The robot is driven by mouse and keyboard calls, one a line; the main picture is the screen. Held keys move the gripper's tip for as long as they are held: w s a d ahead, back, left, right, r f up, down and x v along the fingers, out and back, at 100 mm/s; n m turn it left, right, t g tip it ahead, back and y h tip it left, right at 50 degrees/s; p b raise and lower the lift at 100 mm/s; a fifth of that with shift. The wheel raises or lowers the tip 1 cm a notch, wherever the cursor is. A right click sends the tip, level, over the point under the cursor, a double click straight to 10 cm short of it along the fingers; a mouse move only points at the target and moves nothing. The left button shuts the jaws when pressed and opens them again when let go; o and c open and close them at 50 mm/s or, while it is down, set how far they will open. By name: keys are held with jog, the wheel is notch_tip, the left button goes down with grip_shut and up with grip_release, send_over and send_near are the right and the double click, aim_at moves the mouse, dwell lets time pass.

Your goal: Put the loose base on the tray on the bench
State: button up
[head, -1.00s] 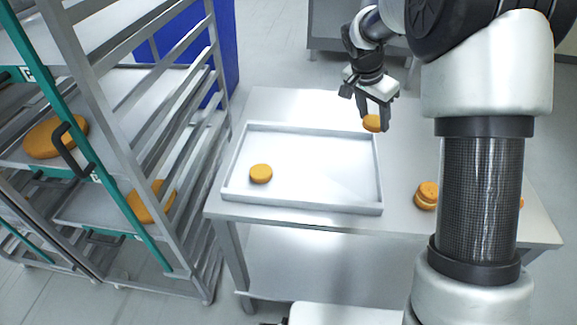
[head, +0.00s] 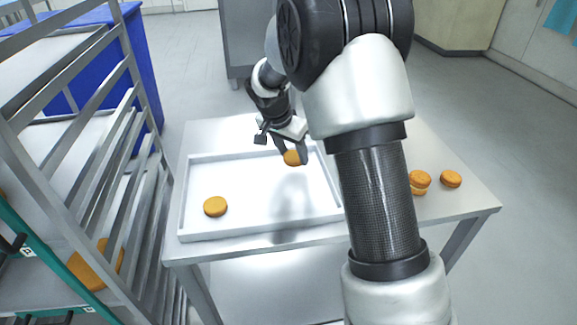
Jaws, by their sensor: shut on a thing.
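The tray (head: 240,232) is a shallow, pale metal rectangle lying on the bench (head: 205,133). My gripper (head: 292,156) is shut on a round orange-brown base (head: 293,158) and holds it over the back right part of the tray. Its fingers hide part of the base. Whether the base touches the tray floor I cannot tell. Another round base (head: 215,206) lies flat in the tray at the front left. My arm hides the tray's right end.
Right of my arm on the bench lie a small stack of rounds (head: 419,180) and a single round (head: 451,178). A metal rack (head: 140,165) with larger orange rounds (head: 95,265) stands at the left, close to the bench. A blue bin (head: 125,60) is behind it.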

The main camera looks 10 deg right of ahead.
aim_at(290, 158)
jog(key=shift+f, duration=1.85)
jog(key=shift+f, duration=0.1)
jog(key=shift+f+b, duration=0.15)
jog(key=shift+b, duration=0.3)
jog(key=o, duration=0.7)
jog(key=shift+o, duration=0.2)
